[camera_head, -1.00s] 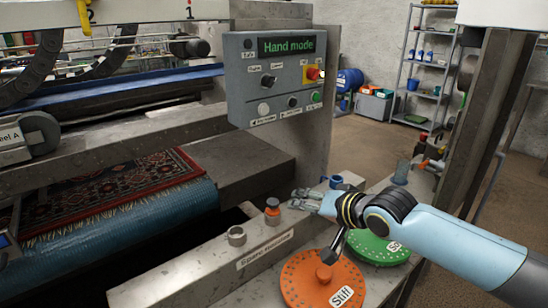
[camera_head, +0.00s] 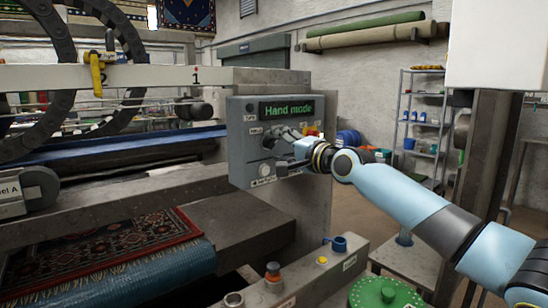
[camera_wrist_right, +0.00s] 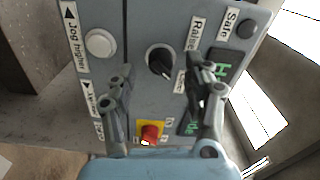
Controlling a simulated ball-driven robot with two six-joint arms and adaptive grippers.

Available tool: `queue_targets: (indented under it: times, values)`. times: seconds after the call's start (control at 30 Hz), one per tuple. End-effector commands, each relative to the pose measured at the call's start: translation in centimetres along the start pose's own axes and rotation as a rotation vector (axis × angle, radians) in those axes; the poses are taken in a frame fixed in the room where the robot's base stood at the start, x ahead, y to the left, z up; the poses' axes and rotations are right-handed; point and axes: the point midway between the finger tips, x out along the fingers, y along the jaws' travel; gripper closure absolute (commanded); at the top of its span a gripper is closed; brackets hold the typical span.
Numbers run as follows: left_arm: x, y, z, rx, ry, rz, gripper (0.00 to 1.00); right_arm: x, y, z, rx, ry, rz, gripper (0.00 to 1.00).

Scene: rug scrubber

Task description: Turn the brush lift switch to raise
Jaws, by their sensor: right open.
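The grey control panel (camera_head: 240,150) reads "Hand mode" in the head view. In the right wrist view the panel is turned on its side, and a black rotary switch (camera_wrist_right: 159,62) sits beside a "Raise" label (camera_wrist_right: 194,34) and a second label partly covered by a finger. The knob's handle seems to slant toward that second label; its exact setting is hard to tell. My right gripper (camera_head: 282,148) is open in front of the panel. In the wrist view its fingertips (camera_wrist_right: 164,70) lie on either side of the switch, apparently not touching it. My left gripper is out of view.
A white "Jog higher" button (camera_wrist_right: 100,43), a dark "Safe" lamp (camera_wrist_right: 245,26) and a red stop button on yellow (camera_wrist_right: 150,132) are close to the fingers.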

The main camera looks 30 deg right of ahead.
Motion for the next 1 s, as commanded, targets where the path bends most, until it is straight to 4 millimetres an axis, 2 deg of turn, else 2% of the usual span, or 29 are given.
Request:
queue_targets:
  times: [0.1,0.2,0.5,0.87,0.9,1.0]
  values:
    - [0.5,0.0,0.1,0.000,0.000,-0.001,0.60,1.5,0.1,-0.1,0.002,0.002,0.001,0.48]
    - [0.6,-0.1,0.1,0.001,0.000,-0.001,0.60,2.0,0.0,0.0,-0.001,0.001,0.001,0.48]
    - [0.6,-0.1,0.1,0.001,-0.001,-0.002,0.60,2.2,0.0,0.0,-0.002,0.000,0.002,0.50]
    - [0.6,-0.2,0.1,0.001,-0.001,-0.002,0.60,2.2,0.0,0.0,-0.002,0.000,0.002,0.97]
    - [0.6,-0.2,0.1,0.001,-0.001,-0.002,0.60,2.2,0.0,0.0,-0.002,0.000,0.002,1.00]
    - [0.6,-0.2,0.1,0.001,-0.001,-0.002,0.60,2.2,0.0,0.0,-0.003,0.000,0.002,1.00]
